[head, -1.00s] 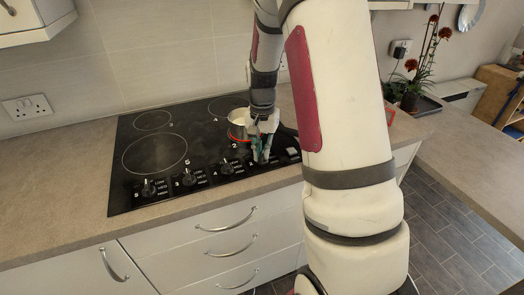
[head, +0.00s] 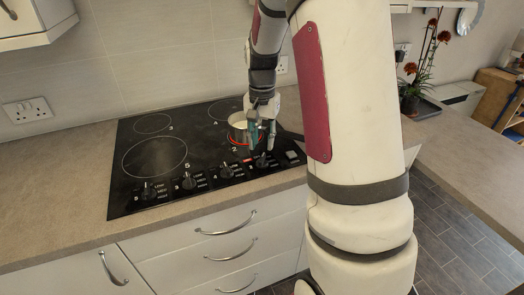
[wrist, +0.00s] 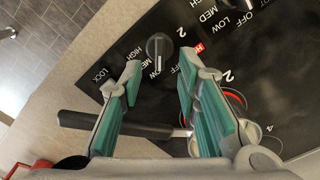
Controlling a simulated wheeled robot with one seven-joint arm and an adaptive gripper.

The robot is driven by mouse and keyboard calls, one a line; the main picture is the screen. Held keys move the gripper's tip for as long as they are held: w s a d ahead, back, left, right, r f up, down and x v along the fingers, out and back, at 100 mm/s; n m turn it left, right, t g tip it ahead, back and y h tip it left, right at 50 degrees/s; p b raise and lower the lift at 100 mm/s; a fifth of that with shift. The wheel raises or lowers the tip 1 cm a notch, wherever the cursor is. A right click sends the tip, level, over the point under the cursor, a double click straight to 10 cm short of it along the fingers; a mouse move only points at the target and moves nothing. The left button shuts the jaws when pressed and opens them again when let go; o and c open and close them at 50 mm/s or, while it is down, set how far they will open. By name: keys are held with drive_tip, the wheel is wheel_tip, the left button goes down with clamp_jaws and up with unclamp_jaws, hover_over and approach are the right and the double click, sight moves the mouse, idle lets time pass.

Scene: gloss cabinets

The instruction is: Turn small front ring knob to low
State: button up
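The black cooktop (head: 140,135) has a row of knobs along its front edge. The rightmost knob (head: 262,161) sits beside the "2" label and also shows in the wrist view (wrist: 159,46). Its ridge points towards the LOW/OFF side, seemingly near LOW; the exact mark is hard to read. The small front ring (wrist: 234,98) glows red under a pot (head: 238,128). My gripper (head: 262,145) is above and behind that knob. In the wrist view its teal fingers (wrist: 162,66) are open and apart, with the knob uncovered just beyond the gap between their tips.
The pot's dark handle (wrist: 115,125) passes beneath my fingers. Other knobs (head: 226,171) stand to the left. A LOCK pad (head: 292,155) lies right of the rightmost knob. Bare counter (head: 60,180) is free at the left.

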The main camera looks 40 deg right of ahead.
sight(262, 157)
wheel_tip(262, 157, up, 7)
drive_tip(key=shift+f, duration=0.2)
idle(0.3)
